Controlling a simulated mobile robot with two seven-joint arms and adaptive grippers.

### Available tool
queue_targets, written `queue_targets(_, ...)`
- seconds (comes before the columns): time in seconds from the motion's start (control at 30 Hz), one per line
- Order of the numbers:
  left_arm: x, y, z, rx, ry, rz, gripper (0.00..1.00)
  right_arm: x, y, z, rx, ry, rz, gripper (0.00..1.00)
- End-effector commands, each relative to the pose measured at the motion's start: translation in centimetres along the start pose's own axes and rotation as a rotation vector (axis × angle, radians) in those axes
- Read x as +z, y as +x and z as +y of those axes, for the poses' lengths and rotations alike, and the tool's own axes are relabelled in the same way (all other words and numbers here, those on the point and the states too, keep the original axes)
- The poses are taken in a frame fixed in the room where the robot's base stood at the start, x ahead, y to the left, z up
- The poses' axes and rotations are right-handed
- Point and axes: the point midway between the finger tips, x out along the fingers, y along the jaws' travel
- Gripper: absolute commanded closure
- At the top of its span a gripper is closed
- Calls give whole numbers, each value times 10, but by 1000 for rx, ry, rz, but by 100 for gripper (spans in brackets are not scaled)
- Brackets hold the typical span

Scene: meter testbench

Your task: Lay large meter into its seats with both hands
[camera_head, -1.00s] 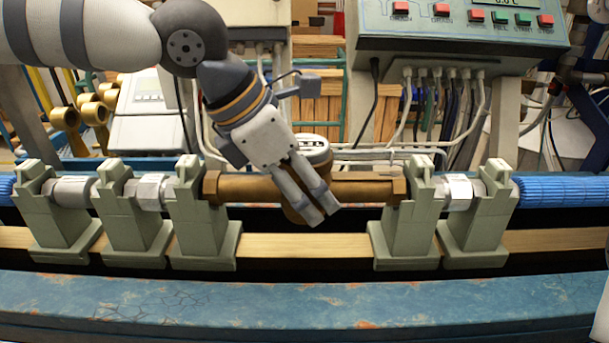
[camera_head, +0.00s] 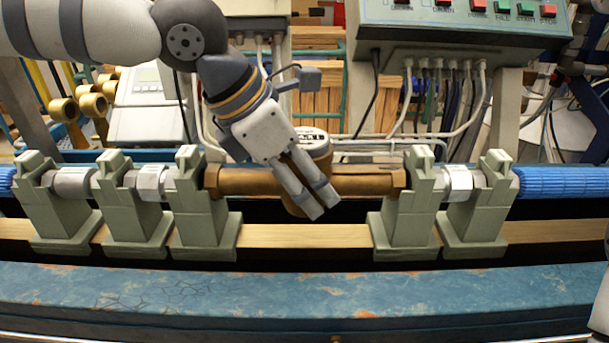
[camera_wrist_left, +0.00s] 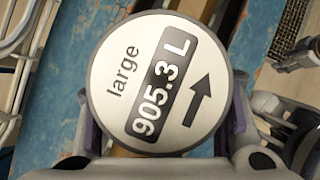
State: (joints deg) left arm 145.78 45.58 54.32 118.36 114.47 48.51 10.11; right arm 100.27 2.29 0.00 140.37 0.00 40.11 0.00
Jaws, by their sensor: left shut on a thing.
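The large meter is a bronze pipe body (camera_head: 358,179) with hex ends and a round dial housing (camera_head: 323,164) at its middle. Its pipe lies level between two grey-green stands, the left seat (camera_head: 197,205) and the right seat (camera_head: 405,215). The ends are at the stand tops; whether they bear fully is unclear. My left gripper (camera_head: 318,203) comes from above and is shut on the dial housing. In the left wrist view the dial (camera_wrist_left: 160,82) reads "large" and 905.3 L, with an arrow, and hides most of the body.
A button console (camera_head: 460,25) with cables stands behind. A blue rail (camera_head: 300,290) runs along the front, clear on top.

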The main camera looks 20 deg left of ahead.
Motion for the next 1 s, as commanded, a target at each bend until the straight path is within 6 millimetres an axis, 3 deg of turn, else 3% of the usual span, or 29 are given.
queue_targets(0.37, 2, -1, 0, 5, 2, -9, 100, -1, -1, 0, 0, 0, 3, 51)
queue_targets(0.4, 2, -1, 0, 5, 2, -9, 40, -1, -1, 0, 0, 0, 3, 51)
queue_targets(0.5, 1, -1, 0, 4, 2, -8, 19, -1, -1, 0, 0, 0, 3, 51)
queue_targets(0.8, -2, 2, 0, -1, -1, 4, 19, 0, 0, 0, 0, 0, 1, 51)
queue_targets(1.0, 8, -13, 1, 3, -1, 0, 19, 0, 0, 0, 0, 0, 1, 51)
